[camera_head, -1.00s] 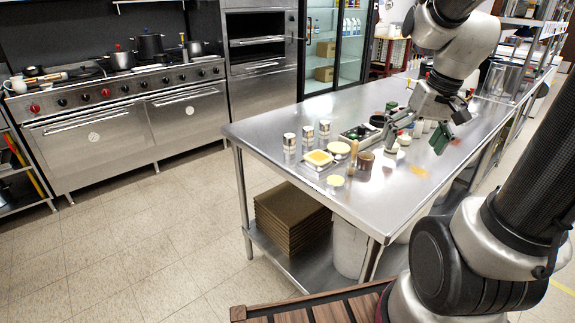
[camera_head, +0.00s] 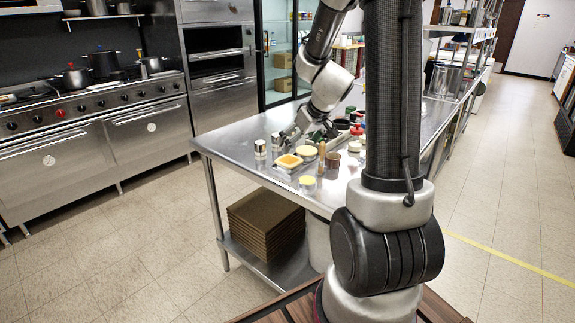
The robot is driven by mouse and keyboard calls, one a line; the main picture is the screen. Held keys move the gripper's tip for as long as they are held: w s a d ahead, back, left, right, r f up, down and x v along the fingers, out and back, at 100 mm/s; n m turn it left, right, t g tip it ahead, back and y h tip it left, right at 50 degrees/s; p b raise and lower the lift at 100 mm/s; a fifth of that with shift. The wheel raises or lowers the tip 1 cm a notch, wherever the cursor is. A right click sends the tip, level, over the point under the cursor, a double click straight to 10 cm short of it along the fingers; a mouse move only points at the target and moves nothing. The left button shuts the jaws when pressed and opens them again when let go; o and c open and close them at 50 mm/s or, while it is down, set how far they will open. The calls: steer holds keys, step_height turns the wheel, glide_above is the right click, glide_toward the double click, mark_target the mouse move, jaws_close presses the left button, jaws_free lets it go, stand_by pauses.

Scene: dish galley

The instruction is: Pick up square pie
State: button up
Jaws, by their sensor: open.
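The square pie (camera_head: 289,161), a yellow square with a pale rim, sits near the left front part of the steel table (camera_head: 232,147). My gripper (camera_head: 302,136) is low over the table, just behind the pie and apart from it in the picture. Its jaws are open, and I see nothing held between them. The fingers are small here and partly mixed with the items around them, so their exact height above the table is unclear.
Round yellow items stand close by, one behind right (camera_head: 307,152) and one in front (camera_head: 307,184). A wooden-looking upright item (camera_head: 322,153) and a brown cup (camera_head: 333,160) are to the right. Metal shakers (camera_head: 260,149) stand left. The table's left end is clear.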

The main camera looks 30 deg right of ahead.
mark_target(289, 160)
steer(key=shift+w+f, duration=0.25)
steer(key=shift+f, duration=1)
steer(key=shift+x, duration=3.2)
steer(key=c, duration=1.2)
